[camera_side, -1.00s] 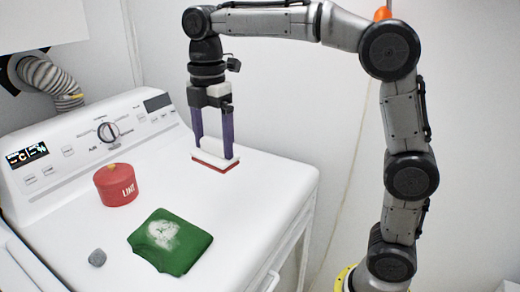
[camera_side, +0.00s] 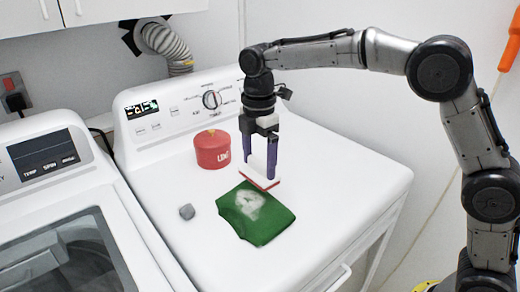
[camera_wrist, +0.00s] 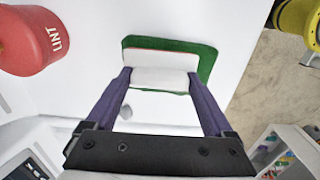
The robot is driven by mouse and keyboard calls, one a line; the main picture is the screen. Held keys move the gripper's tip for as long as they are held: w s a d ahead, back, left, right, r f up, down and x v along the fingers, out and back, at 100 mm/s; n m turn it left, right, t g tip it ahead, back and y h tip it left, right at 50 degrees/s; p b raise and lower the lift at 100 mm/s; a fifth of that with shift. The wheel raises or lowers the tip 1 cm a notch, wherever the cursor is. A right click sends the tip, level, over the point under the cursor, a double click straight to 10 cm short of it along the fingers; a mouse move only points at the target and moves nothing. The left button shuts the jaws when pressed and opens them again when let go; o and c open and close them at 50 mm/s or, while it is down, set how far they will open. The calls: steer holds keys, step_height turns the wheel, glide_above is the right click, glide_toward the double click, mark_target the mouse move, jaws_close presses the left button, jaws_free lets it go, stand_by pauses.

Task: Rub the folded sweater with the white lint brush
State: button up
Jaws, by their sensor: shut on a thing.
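The green folded sweater (camera_side: 262,224) lies flat on the white machine top, with a pale patch of lint (camera_side: 249,201) on it. My gripper (camera_side: 259,174) is shut on the white lint brush (camera_side: 256,171), which has a red edge along its underside. In the side view the brush is at the sweater's far edge; whether it touches the cloth I cannot tell. In the wrist view the brush (camera_wrist: 160,78) sits between my two purple fingers and covers much of the sweater (camera_wrist: 207,62).
A red round container marked LINT (camera_side: 212,150) stands behind and left of the sweater. A small grey lump (camera_side: 187,211) lies left of the sweater. The machine's control panel (camera_side: 175,115) rises at the back. The top right of the sweater is clear.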

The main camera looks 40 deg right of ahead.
mark_target(268, 183)
steer(key=shift+f, duration=1.6)
steer(key=shift+a+f, duration=0.5)
steer(key=shift+f, duration=0.05)
steer(key=shift+w+a, duration=0.1)
steer(key=shift+a, duration=3.2)
steer(key=shift+s, duration=0.8)
steer(key=shift+s+d, duration=0.2)
steer(key=shift+d, duration=3.65)
steer(key=shift+s, duration=0.7)
steer(key=shift+s+a, duration=0.2)
steer(key=shift+a, duration=0.1)
steer(key=shift+w+a, duration=0.2)
steer(key=shift+a, duration=3.25)
steer(key=shift+a+r, duration=0.15)
steer(key=shift+r, duration=0.05)
step_height(268, 183, up, 8)
steer(key=shift+f, duration=0.15)
